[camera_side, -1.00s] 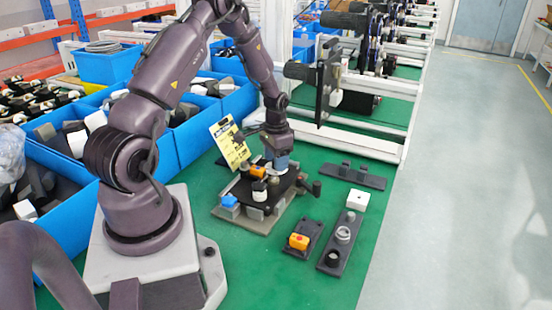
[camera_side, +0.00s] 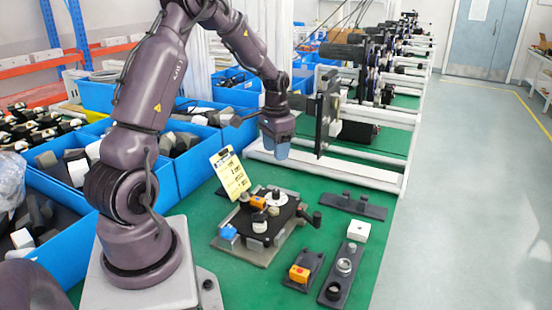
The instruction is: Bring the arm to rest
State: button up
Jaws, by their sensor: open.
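My gripper (camera_side: 279,150) hangs from my dark purple arm, raised above and behind the assembly fixture. It points down and nothing shows held in it; the fingertips are small and hard to make out. The fixture (camera_side: 234,245) is a grey plate with a black top on the green mat. My gripper is clear of all of these.
A yellow card (camera_side: 230,173) stands behind the fixture. Blue bins (camera_side: 195,150) line the left. A white-framed machine (camera_side: 340,172) stands behind. Green mat between is free.

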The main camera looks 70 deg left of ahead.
dwell(0.3)
jog(key=s+d+r+t, duration=0.2)
jog(key=s+d+r, duration=0.2)
jog(key=d, duration=0.5)
jog(key=s+d+r+m+t, duration=0.1)
jog(key=s+d+r, duration=0.3)
jog(key=d+r, duration=0.3)
jog(key=s+d+r+m+t, duration=0.1)
jog(key=s+d+r, duration=0.3)
jog(key=d, duration=0.7)
notch_tip(320, 180, up, 2)
jog(key=shift+r+t, duration=0.2)
jog(key=shift+t, duration=0.6)
jog(key=shift+s, duration=0.1)
